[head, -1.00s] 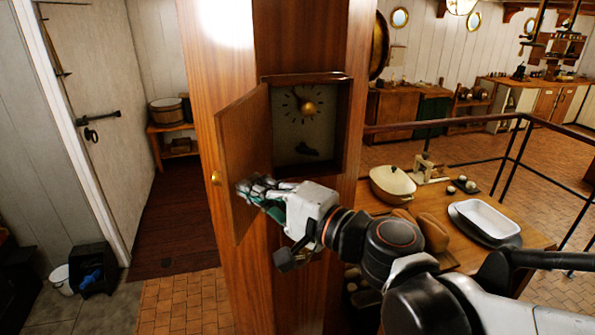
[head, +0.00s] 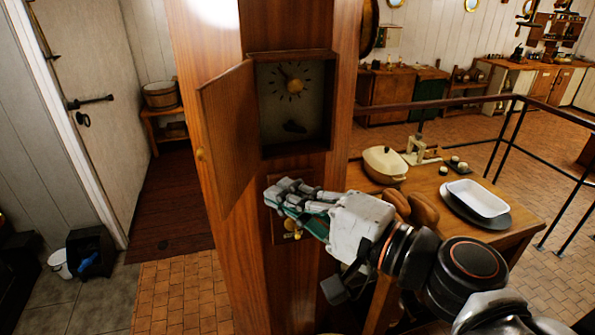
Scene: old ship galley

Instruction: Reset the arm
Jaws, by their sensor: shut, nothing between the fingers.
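My gripper (head: 275,194) is shut and empty, on the end of my arm, which reaches in from the lower right. It is in front of the wooden column, just below an open clock cabinet (head: 331,105). The cabinet door (head: 228,130) stands swung out to the left, with a small brass knob on its edge. A clock face (head: 291,90) with dark marks and a brass centre shows inside the cabinet. My gripper looks clear of the door. It partly hides a panel with brass fittings (head: 290,226) lower on the column.
To the right, a wooden table (head: 500,243) bears a lidded cream pot (head: 385,164), brown loaves (head: 423,209) and a white dish (head: 477,197). A dark railing (head: 450,105) runs behind it.

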